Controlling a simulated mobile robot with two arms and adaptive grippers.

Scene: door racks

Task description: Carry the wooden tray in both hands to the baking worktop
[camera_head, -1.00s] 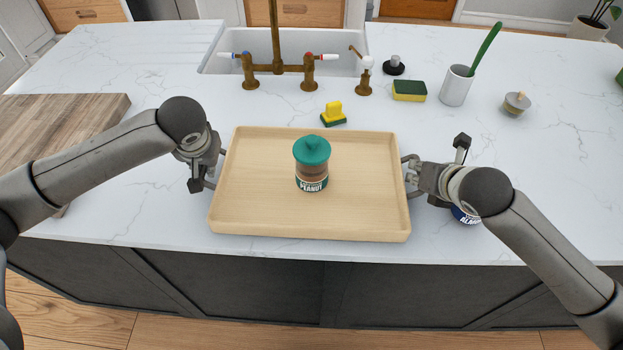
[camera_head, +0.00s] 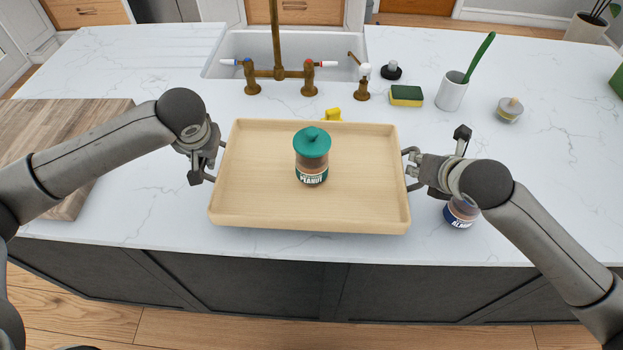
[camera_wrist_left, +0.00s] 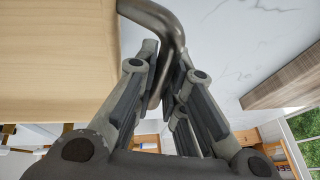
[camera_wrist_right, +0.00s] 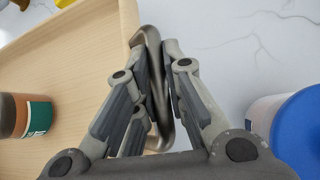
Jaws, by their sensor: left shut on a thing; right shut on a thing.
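The wooden tray (camera_head: 260,190) is in the middle of the head view, over the white marble counter. A peanut jar with a green lid (camera_head: 312,157) stands upright on it; part of the jar also shows in the right wrist view (camera_wrist_right: 28,115). My left gripper (camera_head: 208,172) is shut on the tray's left metal handle, seen between the fingers in the left wrist view (camera_wrist_left: 168,40). My right gripper (camera_head: 412,170) is shut on the right metal handle, which shows in the right wrist view (camera_wrist_right: 154,80). The tray looks about level.
A wooden board (camera_head: 70,203) lies at the left. A second jar (camera_head: 459,212) stands beside my right gripper. A sink with brass taps (camera_head: 278,70), a sponge (camera_head: 406,95), a white cup with a green brush (camera_head: 452,92) and a small lidded jar (camera_head: 509,109) are behind.

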